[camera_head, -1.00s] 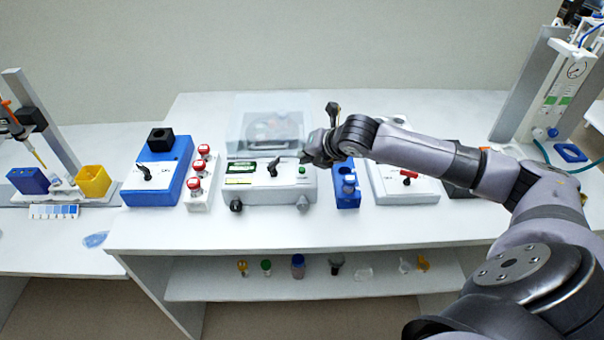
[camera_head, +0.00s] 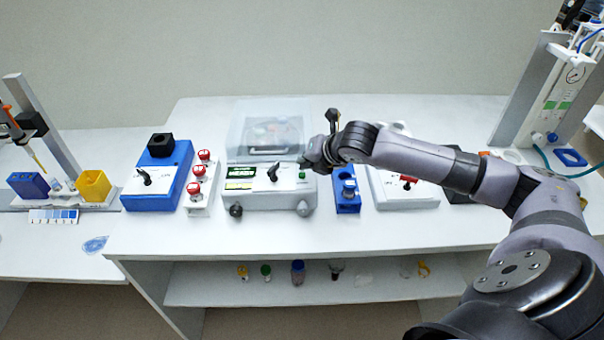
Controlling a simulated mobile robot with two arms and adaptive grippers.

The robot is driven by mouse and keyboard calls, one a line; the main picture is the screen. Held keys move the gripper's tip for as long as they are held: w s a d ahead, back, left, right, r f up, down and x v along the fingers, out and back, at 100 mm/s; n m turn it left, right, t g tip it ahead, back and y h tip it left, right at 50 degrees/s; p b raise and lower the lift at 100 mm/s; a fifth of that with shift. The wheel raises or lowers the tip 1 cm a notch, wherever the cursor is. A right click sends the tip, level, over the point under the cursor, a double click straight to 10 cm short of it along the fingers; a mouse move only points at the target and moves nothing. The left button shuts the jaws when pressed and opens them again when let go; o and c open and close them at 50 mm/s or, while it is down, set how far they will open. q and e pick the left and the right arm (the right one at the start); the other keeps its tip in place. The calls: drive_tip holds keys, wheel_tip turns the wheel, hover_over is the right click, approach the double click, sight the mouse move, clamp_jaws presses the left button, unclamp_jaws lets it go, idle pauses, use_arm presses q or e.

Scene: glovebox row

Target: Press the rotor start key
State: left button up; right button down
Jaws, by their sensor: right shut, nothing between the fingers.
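The rotor machine (camera_head: 270,198) is a white box with a clear lid (camera_head: 268,130) at the back centre of the bench. Its front panel has a green-lit display (camera_head: 240,172), a black lever knob (camera_head: 273,172) and a small green key (camera_head: 302,175) near the right end. My right gripper (camera_head: 305,161) is shut and empty, pointing left, just above and behind the green key. I cannot tell whether its tip touches the panel. My left gripper is not in view.
A blue box with a black block (camera_head: 157,185) and red-capped tubes in a white rack (camera_head: 198,185) stand left of the machine. The bench front is clear.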

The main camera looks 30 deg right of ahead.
drive_tip(key=shift+f, duration=0.15)
idle(0.3)
drive_tip(key=shift+f, duration=0.25)
